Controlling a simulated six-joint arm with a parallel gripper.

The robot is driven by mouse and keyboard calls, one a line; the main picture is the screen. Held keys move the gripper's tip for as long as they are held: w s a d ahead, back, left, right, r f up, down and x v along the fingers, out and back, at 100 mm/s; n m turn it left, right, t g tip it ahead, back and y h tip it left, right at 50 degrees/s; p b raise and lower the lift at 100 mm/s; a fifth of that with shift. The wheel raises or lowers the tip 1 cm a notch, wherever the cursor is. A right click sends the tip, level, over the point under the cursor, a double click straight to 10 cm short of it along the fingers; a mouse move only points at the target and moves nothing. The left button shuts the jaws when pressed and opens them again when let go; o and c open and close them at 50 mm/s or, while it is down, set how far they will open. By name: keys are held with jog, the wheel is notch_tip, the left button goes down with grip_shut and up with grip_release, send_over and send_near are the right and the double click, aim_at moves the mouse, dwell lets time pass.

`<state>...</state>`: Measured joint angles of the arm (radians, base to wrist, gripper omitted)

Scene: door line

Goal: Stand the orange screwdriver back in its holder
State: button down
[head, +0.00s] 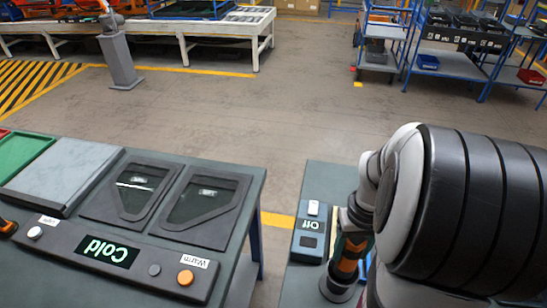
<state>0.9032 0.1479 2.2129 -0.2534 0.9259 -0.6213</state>
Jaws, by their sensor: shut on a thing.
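The orange screwdriver (349,264) shows as an orange and black handle below my wrist, at the left edge of the right-hand bench. My gripper (352,244) is at the handle and shut on it; its fingertips are small and partly hidden by my arm. A round grey cup-like base (338,289), which looks like the holder, is directly under the handle. I cannot tell whether the screwdriver's shaft is inside it or only above it. My arm covers the bench to the right.
A small box reading "Off" (310,240) stands just left of my gripper. Across a gap, the left bench carries a "Cold" panel (103,250), two dark framed hatches (130,190) and a grey plate (65,175). Another orange-black object (8,227) is at the left edge.

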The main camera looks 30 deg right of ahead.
jog(key=shift+f, duration=0.65)
jog(key=shift+f, duration=0.25)
jog(key=shift+c, duration=1.1)
grip_release()
